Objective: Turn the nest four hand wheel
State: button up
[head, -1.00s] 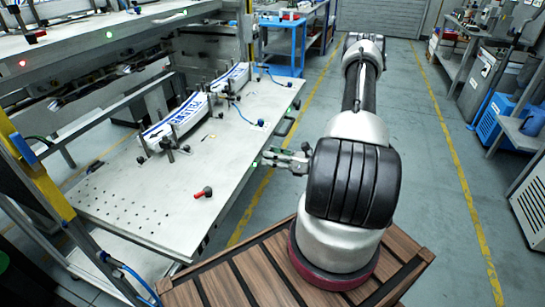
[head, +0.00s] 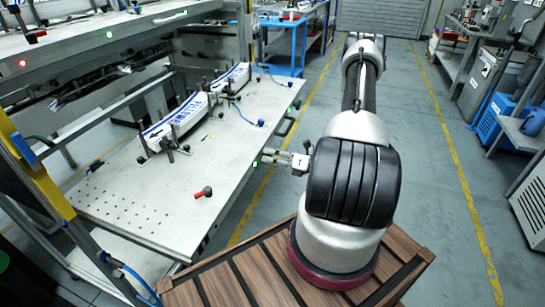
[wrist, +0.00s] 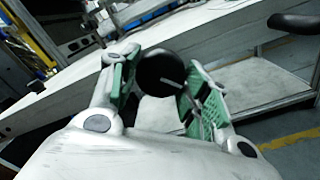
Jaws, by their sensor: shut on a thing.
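The hand wheel (wrist: 160,74) is a round black knob with a pale mark line on its face, at the front side of the table. It sits in the wrist view between the green-padded fingers of my gripper (head: 284,161). The gripper is shut on the wheel, with one pad on each side. In the head view, my gripper is at the table's right edge, and I cannot make out the wheel there.
The pale table (head: 130,205) carries blue-and-white label stacks (head: 182,116) in clamps and a loose red-handled piece (head: 204,192). A black handle (wrist: 295,22) juts from the table edge to the right in the wrist view. The floor aisle at right is clear.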

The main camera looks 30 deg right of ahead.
jog(key=o, duration=1)
jog(key=v, duration=1.2)
